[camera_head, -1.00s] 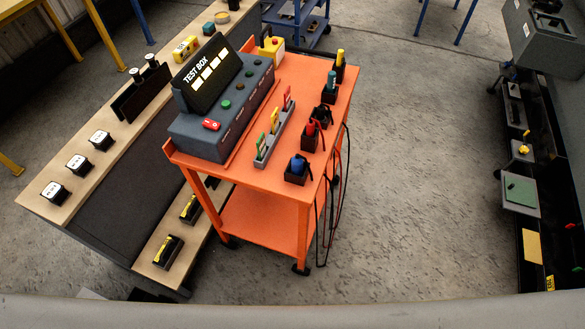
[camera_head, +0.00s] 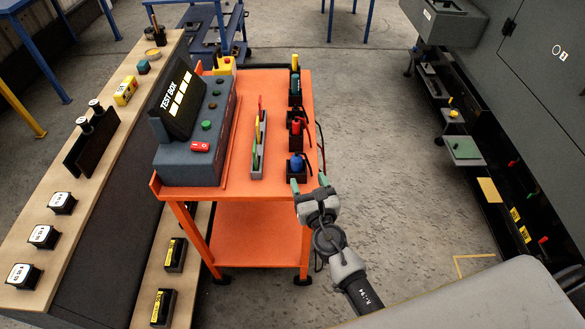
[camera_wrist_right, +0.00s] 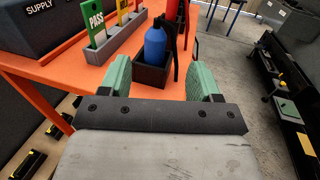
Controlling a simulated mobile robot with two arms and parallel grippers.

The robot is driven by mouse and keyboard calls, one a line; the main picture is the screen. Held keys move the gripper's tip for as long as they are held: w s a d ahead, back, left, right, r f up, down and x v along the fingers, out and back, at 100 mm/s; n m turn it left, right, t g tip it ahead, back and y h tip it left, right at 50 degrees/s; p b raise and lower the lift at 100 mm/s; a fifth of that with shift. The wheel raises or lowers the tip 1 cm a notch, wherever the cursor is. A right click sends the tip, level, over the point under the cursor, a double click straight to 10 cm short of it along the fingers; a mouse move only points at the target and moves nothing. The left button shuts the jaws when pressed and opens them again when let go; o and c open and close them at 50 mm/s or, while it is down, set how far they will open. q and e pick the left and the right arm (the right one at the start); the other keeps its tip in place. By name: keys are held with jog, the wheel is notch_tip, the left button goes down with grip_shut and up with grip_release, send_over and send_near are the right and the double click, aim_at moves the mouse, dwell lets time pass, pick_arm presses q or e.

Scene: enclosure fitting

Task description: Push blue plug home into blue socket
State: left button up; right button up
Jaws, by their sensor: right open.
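The blue plug (camera_head: 297,161) stands in a black holder (camera_head: 297,174) at the near right corner of the orange cart. My right gripper (camera_head: 309,183) is open and empty just on the near side of that holder. In the right wrist view the blue plug (camera_wrist_right: 155,45) shows upright beyond and between the two green fingers (camera_wrist_right: 161,66), not gripped. A black cable or handle stands beside the plug. I cannot make out a blue socket in either view. My left gripper is not in view.
The orange cart (camera_head: 275,130) also carries the test box (camera_head: 195,140), a grey rack of coloured tags (camera_head: 258,155) and a red plug (camera_head: 296,127) behind the blue one. A large grey cabinet (camera_head: 535,80) stands at the right. Floor between cart and cabinet is clear.

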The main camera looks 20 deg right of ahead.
aim_at(298, 164)
jog(key=w, duration=0.3)
jog(key=shift+d, duration=0.1)
jog(key=shift+w+a, duration=0.2)
jog(key=shift+w, duration=0.3)
jog(key=w, duration=0.4)
jog(key=shift+w+a+f, duration=0.1)
jog(key=shift+w+f, duration=0.15)
jog(key=shift+w, duration=0.1)
jog(key=shift+s, duration=0.1)
jog(key=shift+c, duration=0.8)
jog(key=c, duration=0.9)
jog(key=shift+r, duration=0.15)
